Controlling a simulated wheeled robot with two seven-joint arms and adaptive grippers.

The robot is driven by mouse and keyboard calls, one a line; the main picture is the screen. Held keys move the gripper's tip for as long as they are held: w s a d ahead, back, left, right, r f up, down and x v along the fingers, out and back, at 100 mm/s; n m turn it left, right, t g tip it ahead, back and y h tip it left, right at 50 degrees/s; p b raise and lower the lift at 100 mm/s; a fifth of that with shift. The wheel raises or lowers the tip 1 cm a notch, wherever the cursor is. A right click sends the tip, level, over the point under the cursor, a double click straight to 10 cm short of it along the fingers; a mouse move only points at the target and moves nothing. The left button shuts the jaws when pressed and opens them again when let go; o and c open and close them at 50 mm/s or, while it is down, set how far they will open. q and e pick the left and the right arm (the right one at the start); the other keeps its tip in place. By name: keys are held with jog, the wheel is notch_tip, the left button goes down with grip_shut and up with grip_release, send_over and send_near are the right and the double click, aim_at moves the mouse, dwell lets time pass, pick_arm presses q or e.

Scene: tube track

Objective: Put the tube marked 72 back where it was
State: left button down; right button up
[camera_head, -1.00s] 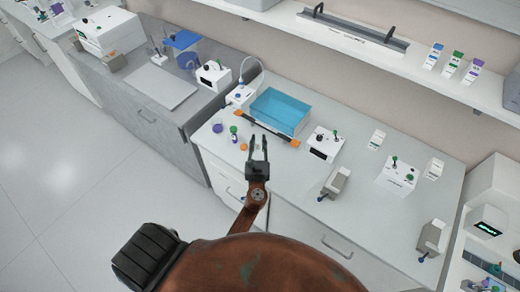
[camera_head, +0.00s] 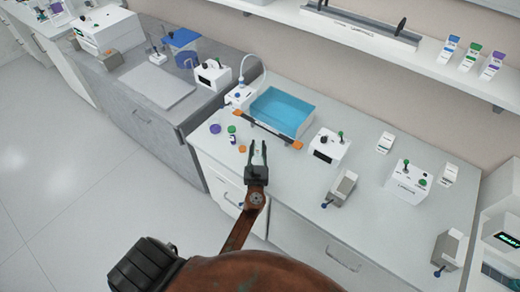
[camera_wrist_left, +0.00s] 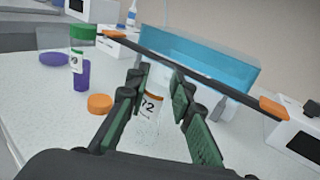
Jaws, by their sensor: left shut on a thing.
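The tube marked 72 (camera_wrist_left: 149,106) is clear, with a white label that has an orange top edge. In the left wrist view it stands between the fingers of my left gripper (camera_wrist_left: 160,84). My left gripper, also in the head view (camera_head: 258,150), is shut on the tube low over the front of the white counter (camera_head: 370,182). The lower tube end is hard to see. An orange cap (camera_wrist_left: 99,103) lies on the counter to the left of the tube; it also shows in the head view (camera_head: 242,149). My right gripper is out of view.
Behind the gripper is a blue see-through basin (camera_wrist_left: 200,55) with a dark orange-ended bar (camera_wrist_left: 190,68) before it. White devices (camera_head: 328,146) stand to the right.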

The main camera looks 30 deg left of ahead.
pick_arm(q)
jog(key=shift+f, duration=0.1)
jog(key=c, duration=1.7)
grip_release()
jog(key=shift+s+d+r, duration=0.1)
jog(key=shift+s+r, duration=0.1)
jog(key=shift+s, duration=0.05)
jog(key=v, duration=0.7)
jog(key=shift+r+p, duration=0.1)
jog(key=shift+p, duration=0.25)
